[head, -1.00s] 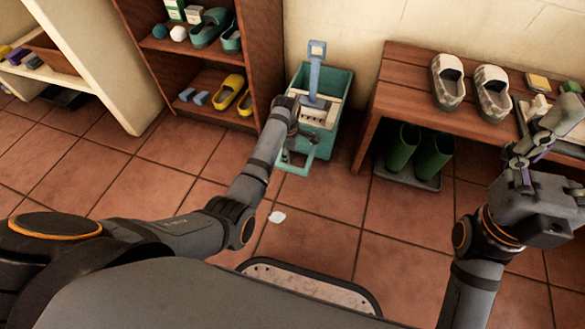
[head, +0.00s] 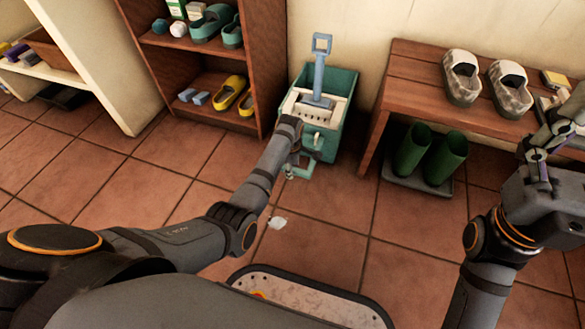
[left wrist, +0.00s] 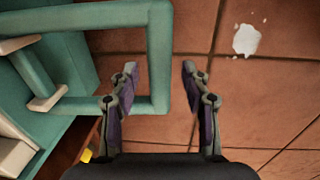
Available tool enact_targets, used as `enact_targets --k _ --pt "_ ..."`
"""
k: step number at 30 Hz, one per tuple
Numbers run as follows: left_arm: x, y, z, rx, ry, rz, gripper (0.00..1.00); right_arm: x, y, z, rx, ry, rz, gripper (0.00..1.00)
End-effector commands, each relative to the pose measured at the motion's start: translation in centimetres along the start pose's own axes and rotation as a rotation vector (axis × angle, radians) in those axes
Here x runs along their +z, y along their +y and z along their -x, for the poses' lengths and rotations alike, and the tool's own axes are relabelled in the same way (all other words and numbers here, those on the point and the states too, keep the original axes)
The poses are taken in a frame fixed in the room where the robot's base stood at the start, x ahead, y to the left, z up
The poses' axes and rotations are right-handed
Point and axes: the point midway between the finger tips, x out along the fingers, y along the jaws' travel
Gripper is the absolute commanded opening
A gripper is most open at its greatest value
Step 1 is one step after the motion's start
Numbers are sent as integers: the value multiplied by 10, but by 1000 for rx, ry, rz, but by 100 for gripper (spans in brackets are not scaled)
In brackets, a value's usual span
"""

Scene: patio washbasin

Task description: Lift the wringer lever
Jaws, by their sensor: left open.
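A teal mop bucket (head: 345,98) stands by the wall, with a pale wringer (head: 336,116) in its top and a blue loop-ended handle (head: 319,75) standing up from it. A teal U-shaped bar (head: 302,171), which looks like the wringer lever, juts out low at the bucket's front. In the left wrist view the bar (left wrist: 159,50) passes between the open fingers of my left gripper (left wrist: 160,85) in the picture; I see no clear contact. In the head view my left forearm partly hides this gripper and the bar. My right gripper (head: 548,140) is raised at the right edge, its opening unclear.
A wooden shelf (head: 262,60) with shoes stands left of the bucket. A wooden bench (head: 415,80) with pale clogs (head: 462,78) stands right, green boots (head: 430,155) on a tray under it. A white patch (head: 277,223) lies on otherwise clear floor tiles.

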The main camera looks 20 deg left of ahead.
Motion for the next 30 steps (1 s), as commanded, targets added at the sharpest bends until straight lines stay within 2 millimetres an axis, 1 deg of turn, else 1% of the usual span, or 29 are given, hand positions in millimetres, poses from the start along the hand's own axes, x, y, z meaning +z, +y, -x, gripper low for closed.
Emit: enact_targets --k 1,2,9,12,25,27,29,30 --pt "0 0 0 0 0 0 47 0 0 0 0 0 0 82" --pt "0 0 0 0 0 0 44 0 0 0 0 -1 0 82" --pt "0 0 0 -1 0 0 12 0 0 0 0 -1 0 82" --pt "0 0 0 -1 0 0 0 0 0 0 0 -1 0 82" --pt "0 -2 2 -6 0 0 0 -1 0 -2 -3 3 0 82" --pt "0 -4 4 -12 0 0 0 -1 -4 8 -22 -33 -8 82" --pt "0 -7 6 -19 0 0 0 -2 -8 14 -38 -54 -14 82" --pt "0 -9 8 -25 0 0 0 -4 -7 10 -37 -50 -15 82"
